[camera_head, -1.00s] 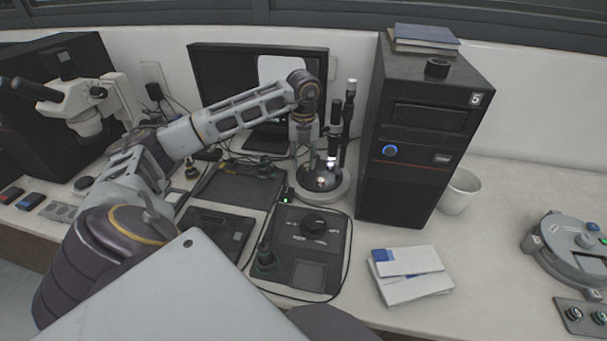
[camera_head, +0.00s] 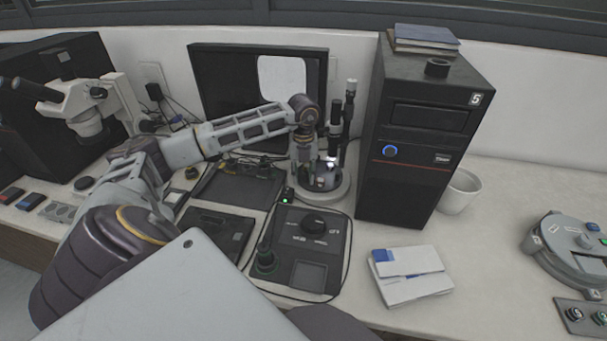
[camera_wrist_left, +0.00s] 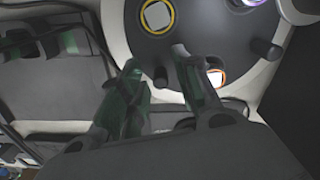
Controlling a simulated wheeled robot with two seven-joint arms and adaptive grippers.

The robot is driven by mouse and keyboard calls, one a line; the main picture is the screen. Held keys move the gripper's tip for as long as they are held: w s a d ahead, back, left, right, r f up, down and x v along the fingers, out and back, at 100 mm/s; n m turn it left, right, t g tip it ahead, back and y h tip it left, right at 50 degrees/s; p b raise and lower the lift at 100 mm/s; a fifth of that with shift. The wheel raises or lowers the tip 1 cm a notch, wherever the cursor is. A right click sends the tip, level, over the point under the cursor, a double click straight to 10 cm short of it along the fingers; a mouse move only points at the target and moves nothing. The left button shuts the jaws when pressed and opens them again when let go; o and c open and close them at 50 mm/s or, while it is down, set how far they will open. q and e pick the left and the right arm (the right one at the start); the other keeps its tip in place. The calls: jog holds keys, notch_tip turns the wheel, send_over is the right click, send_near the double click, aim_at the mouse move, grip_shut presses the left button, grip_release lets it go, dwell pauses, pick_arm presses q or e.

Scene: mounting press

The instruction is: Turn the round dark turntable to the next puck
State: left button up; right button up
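The round dark turntable (camera_head: 326,183) sits on a pale round base under an upright scope, left of the black tower; my arm partly covers it. In the left wrist view the turntable (camera_wrist_left: 205,42) carries a yellow-ringed puck (camera_wrist_left: 158,15), an orange-ringed puck (camera_wrist_left: 216,77) and a lit, purple-edged spot at the top. Short dark pegs stand on it, one (camera_wrist_left: 160,77) between my fingers and another (camera_wrist_left: 262,50) to the right. My left gripper (camera_wrist_left: 157,62) is open, its fingers apart on either side of the peg. I cannot tell whether they touch it.
The upright scope (camera_head: 335,135) rises close beside my left wrist. The black tower (camera_head: 415,140) stands just right of it. A control box (camera_head: 313,240) with a knob and cables lies in front.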

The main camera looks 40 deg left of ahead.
pick_arm(q)
jog(key=c, duration=0.4)
grip_shut()
jog(key=shift+d+r+n, duration=0.1)
jog(key=shift+d+n, duration=0.05)
jog(key=shift+n, duration=0.25)
